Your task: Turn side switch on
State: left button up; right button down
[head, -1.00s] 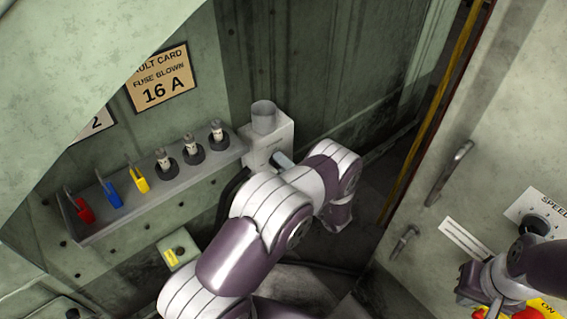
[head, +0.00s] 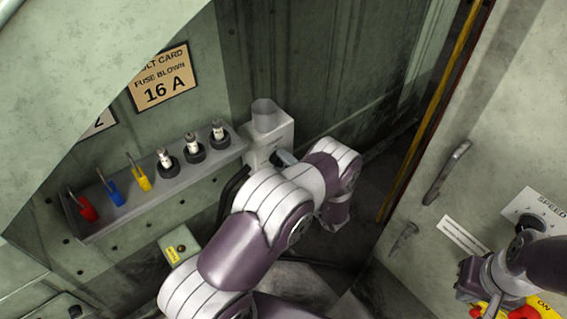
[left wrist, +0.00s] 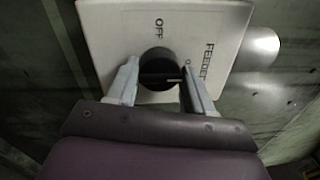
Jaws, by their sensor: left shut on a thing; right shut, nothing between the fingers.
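The side switch is a black round knob (left wrist: 159,68) on a white plate (left wrist: 110,30) marked OFF and FEEDER; a second short marking by the right finger is partly covered. My left gripper (left wrist: 160,85) is shut on the knob, one pale finger at each side. In the head view the plate's grey box (head: 268,150) stands at the end of the shelf. A small part of my left gripper (head: 284,158) shows against the box; my arm hides the rest and the knob. My right gripper (head: 476,286) is shut and empty, by the panel at the lower right.
A wall shelf (head: 150,195) holds red, blue and yellow tools and several fuses on dark bases. A small box with a yellow label (head: 178,245) sits below. At right, a cabinet has a handle (head: 447,172), a SPEED dial and a yellow ON panel (head: 545,306).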

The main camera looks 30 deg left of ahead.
pick_arm(q)
jog(key=shift+s+f, duration=0.1)
jog(key=shift+f, duration=0.05)
jog(key=o, duration=1)
jog(key=r+v, duration=0.1)
jog(key=v, duration=1.1)
jog(key=shift+d+f+p, duration=0.35)
jog(key=shift+f+p, duration=0.1)
